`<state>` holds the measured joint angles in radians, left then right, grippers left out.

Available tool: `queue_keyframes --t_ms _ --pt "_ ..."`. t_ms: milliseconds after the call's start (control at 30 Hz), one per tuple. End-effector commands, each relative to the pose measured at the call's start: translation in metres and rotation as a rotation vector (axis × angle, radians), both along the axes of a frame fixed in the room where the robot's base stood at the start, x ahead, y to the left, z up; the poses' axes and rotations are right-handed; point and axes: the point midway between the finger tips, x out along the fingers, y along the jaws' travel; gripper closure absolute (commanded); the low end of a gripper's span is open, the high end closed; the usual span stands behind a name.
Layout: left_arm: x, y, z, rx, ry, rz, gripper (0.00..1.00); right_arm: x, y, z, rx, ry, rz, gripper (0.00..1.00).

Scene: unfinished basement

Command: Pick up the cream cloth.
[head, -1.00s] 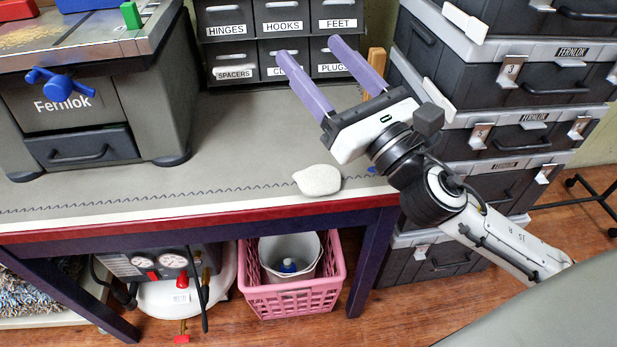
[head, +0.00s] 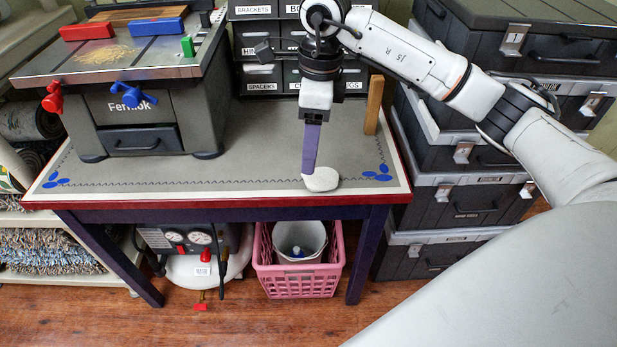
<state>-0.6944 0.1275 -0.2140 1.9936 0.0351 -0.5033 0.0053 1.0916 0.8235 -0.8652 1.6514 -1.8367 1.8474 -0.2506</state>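The cream cloth (head: 321,180) is a small, rounded, off-white lump near the front edge of the workbench, right of its middle. My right gripper (head: 309,170) points straight down from above, its purple fingers seen edge-on so that one hides the other. The fingertips overlap the left back part of the cloth in the head view. I cannot tell whether they touch it or how far apart they are. My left gripper is not in view.
The workbench (head: 215,180) has a red front edge and free room left of the cloth. A Fernlok machine (head: 140,115) stands at the left, labelled drawers (head: 262,80) behind, a wooden block (head: 374,105) behind right. Stacked dark cases (head: 460,205) stand at the right. A pink basket (head: 298,280) sits below.

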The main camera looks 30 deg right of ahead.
Motion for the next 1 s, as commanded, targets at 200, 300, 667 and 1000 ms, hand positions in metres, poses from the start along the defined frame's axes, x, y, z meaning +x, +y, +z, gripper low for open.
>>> queue_keyframes --t_ms 200,300,667,1000 --pt "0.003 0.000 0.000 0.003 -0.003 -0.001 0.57 -0.004 -0.023 -0.006 -0.083 0.038 -0.076 0.37" --pt "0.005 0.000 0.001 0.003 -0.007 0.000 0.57 -0.004 -0.022 -0.023 -0.081 0.039 -0.074 0.37" --pt "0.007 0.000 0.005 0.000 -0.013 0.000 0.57 -0.003 -0.022 -0.059 -0.079 0.039 -0.070 0.37" --pt "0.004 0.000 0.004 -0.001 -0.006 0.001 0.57 0.000 -0.022 -0.094 -0.077 0.034 -0.068 0.37"
